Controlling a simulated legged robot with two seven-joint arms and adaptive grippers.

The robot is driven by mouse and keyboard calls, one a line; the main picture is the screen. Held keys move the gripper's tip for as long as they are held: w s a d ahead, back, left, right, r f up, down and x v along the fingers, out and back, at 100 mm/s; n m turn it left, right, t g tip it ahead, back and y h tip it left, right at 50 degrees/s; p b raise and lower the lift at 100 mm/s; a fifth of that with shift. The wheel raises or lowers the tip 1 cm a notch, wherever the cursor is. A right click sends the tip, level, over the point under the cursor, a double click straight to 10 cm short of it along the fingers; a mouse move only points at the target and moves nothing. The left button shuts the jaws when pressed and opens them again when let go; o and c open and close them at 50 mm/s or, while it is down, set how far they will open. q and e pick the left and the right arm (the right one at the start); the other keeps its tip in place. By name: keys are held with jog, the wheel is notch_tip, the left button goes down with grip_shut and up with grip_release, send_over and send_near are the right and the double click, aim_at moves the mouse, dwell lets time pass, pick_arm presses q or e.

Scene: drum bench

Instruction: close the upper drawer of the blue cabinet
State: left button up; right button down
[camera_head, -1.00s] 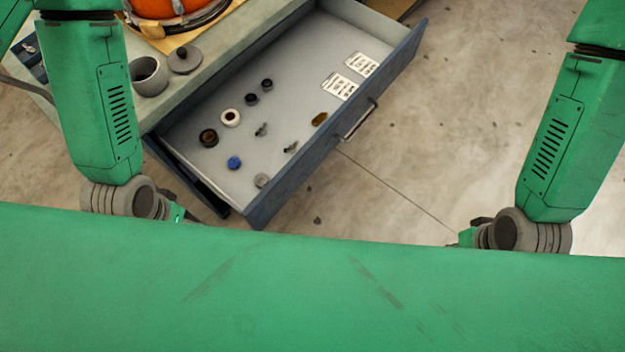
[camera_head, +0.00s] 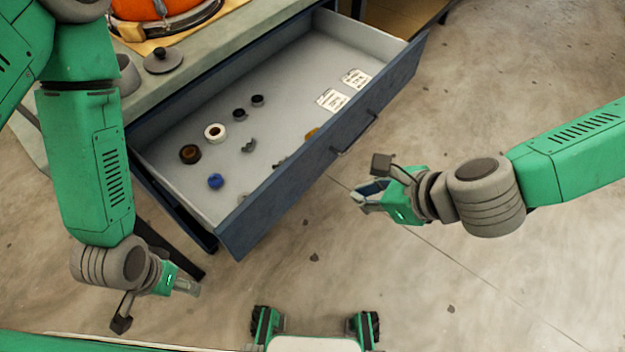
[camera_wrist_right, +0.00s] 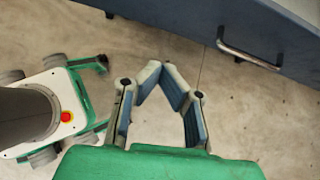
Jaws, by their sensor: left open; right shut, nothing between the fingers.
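The upper drawer (camera_head: 385,92) of the blue cabinet (camera_head: 172,205) is pulled far out below the bench top. Its dark handle (camera_head: 355,135) is on the front panel; the handle also shows in the wrist view (camera_wrist_right: 248,56), above and right of my gripper. My right gripper (camera_head: 356,194) is shut and empty, in front of the drawer's front panel and a little below the handle in the head view, apart from it. It also shows in the wrist view (camera_wrist_right: 161,75). My left gripper (camera_head: 192,287) is open and empty, below the drawer's near left corner.
Inside the drawer lie several small parts, among them a white ring (camera_head: 214,133), a blue cap (camera_head: 215,181) and paper labels (camera_head: 332,100). On the bench top (camera_head: 160,90) stand a grey lidded pot's lid (camera_head: 163,60) and an orange drum (camera_head: 150,8).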

aim_at(304, 173)
jog(key=shift+m, duration=0.6)
jog(key=w+a+f+b, duration=0.1)
jog(key=w+a+f, duration=0.3)
jog(key=a, duration=0.1)
jog(key=w+a+f+b, duration=0.1)
jog(key=w+a+f, duration=0.1)
jog(key=a, duration=0.1)
jog(key=shift+w+f+b, duration=0.1)
jog(key=shift+w+b, duration=0.25)
jog(key=shift+w, duration=0.05)
jog(key=shift+w+a, duration=0.4)
jog(key=shift+a, duration=0.05)
jog(key=shift+a, duration=0.1)
jog(key=shift+w+a, duration=0.1)
